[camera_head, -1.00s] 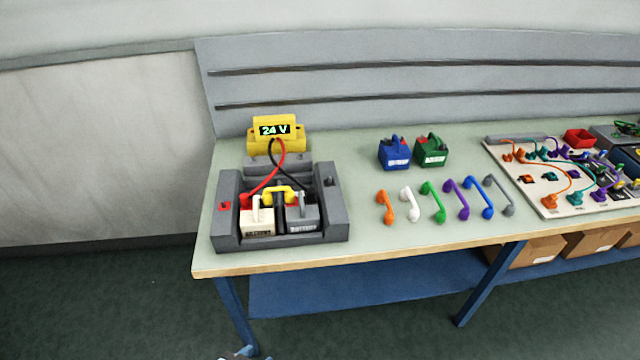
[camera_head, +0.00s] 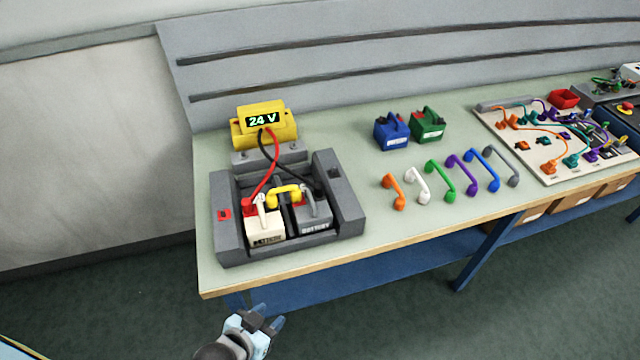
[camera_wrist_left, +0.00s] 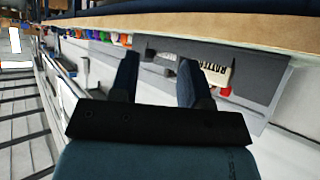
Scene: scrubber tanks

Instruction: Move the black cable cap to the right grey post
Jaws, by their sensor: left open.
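In the head view a black cable (camera_head: 277,160) runs from the yellow 24 V meter (camera_head: 262,122) down to the grey battery (camera_head: 313,214). Its black cap (camera_head: 319,190) appears to sit at that battery's right side; details are small. The grey tray's right wall (camera_head: 347,205) carries a small dark fitting (camera_head: 334,171), possibly the right grey post. A red cable ends in a red cap (camera_head: 248,205) at the cream battery (camera_head: 264,229). My left gripper (camera_head: 268,318) is open and empty, in front of and below the table edge. It also shows in the left wrist view (camera_wrist_left: 156,62). My right gripper is out of view.
A yellow link (camera_head: 284,193) bridges the two batteries. Blue (camera_head: 391,132) and green (camera_head: 428,126) batteries stand behind a row of coloured handle-shaped links (camera_head: 437,176). A cable board (camera_head: 545,140) lies farther right. The table's front edge (camera_head: 330,262) lies between my left gripper and the tray.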

